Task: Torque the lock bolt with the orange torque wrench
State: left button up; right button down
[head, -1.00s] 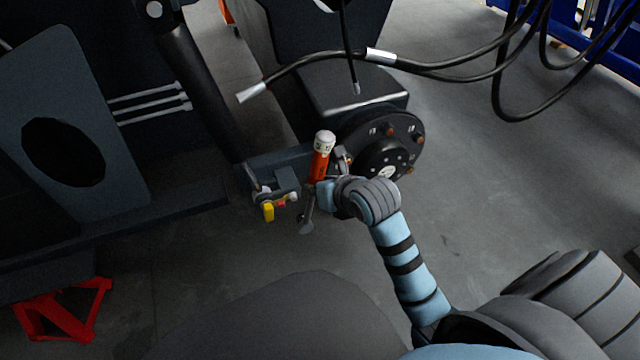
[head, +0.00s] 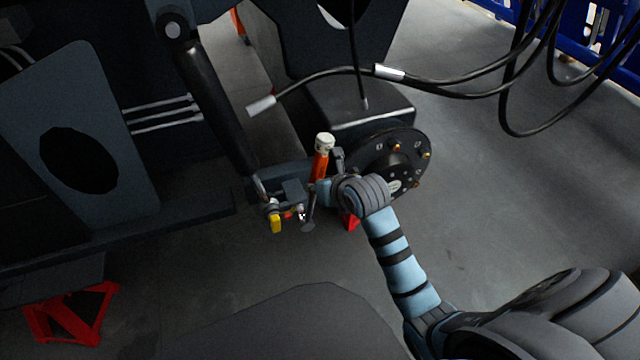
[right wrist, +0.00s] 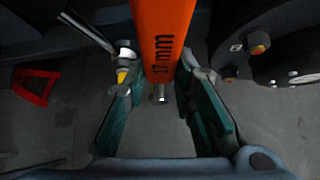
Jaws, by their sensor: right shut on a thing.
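The orange torque wrench (head: 320,167) with a pale end cap stands roughly upright in my right gripper (head: 322,190), beside the round dark hub. In the right wrist view its orange handle (right wrist: 163,35) is marked "17 mm" and runs between the teal-padded fingers of my right gripper (right wrist: 160,100). A small metal end shows below the handle. The hub (right wrist: 277,50) at the right of that view carries bolts with orange centres, one of them a bolt (right wrist: 257,42) near its edge. I cannot tell which is the lock bolt. My left gripper is out of view.
A bracket with a yellow-tipped part (head: 276,222) sits just left of the wrench. A black hose with a metal end (head: 262,105) hangs above. Dark chassis plates (head: 105,205) fill the left. A red stand (head: 75,315) is at the lower left. Open floor lies right of the hub.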

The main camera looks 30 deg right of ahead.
jog(key=shift+r, duration=0.1)
dwell(0.5)
jog(key=shift+w, duration=0.15)
jog(key=shift+w, duration=0.95)
jog(key=shift+d, duration=0.1)
jog(key=d, duration=0.1)
jog(key=d+f+m+y, duration=0.1)
jog(key=d, duration=0.1)
jog(key=shift+s+d+y, duration=0.1)
jog(key=shift+s+y, duration=0.05)
jog(key=shift+y, duration=0.15)
